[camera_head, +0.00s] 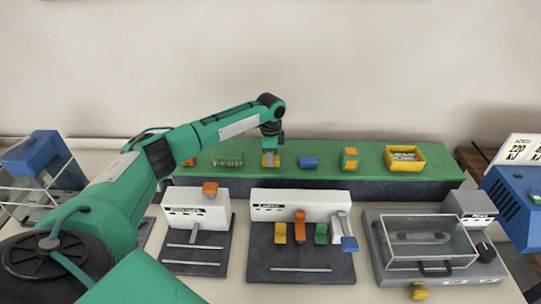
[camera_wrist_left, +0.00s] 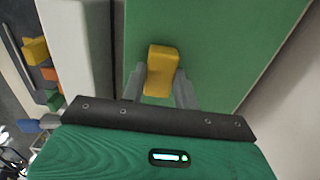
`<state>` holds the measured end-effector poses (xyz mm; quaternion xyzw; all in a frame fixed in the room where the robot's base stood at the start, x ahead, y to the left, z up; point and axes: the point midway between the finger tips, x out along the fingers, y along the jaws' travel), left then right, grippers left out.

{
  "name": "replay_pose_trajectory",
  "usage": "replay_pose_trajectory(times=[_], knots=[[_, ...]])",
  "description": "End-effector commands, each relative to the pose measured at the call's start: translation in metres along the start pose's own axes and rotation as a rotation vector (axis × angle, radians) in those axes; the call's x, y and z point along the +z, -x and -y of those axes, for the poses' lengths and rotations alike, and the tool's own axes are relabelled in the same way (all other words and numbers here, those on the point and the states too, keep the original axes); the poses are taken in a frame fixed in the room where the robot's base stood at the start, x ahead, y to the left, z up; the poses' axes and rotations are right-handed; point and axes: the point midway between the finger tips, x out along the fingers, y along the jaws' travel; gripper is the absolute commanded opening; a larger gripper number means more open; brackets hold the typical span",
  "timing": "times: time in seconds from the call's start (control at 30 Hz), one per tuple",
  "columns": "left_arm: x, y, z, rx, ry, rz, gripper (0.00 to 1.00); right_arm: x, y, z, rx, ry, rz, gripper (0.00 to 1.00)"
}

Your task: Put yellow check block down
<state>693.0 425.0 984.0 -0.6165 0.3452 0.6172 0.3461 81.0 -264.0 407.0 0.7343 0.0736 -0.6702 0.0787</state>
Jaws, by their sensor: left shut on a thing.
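My left gripper (camera_head: 271,160) reaches over the green shelf (camera_head: 330,151) at the back of the table. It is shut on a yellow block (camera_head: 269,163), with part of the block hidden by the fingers. In the left wrist view the yellow block (camera_wrist_left: 161,70) sits between the two grey fingers, with the green surface (camera_wrist_left: 215,45) behind it. I cannot tell whether the block touches the surface. My right gripper does not show.
On the shelf, a blue block (camera_head: 308,162), an orange-and-green block (camera_head: 349,158) and a yellow tray (camera_head: 405,158) stand to the right. White-backed stations with coloured levers (camera_head: 300,228) stand in front. A clear-lidded machine (camera_head: 428,245) is at the right.

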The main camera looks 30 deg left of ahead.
Motion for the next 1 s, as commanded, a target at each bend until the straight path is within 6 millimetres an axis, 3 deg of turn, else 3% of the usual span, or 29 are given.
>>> replay_pose_trajectory(times=[0.03,0.07,0.17,0.57,1.0], knots=[[0.000,-0.002,0.000,0.001,0.000,0.000,0.06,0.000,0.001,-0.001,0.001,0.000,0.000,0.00],[0.000,-0.002,0.000,0.001,0.000,0.000,0.32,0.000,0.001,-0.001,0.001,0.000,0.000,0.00],[0.000,-0.002,0.000,0.000,0.000,0.000,0.52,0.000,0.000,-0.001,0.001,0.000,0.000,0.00],[0.000,0.005,0.000,-0.002,-0.001,-0.001,0.52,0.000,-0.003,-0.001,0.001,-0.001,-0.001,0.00],[-0.001,0.091,0.001,-0.002,0.000,-0.002,0.52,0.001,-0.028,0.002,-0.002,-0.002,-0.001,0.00]])
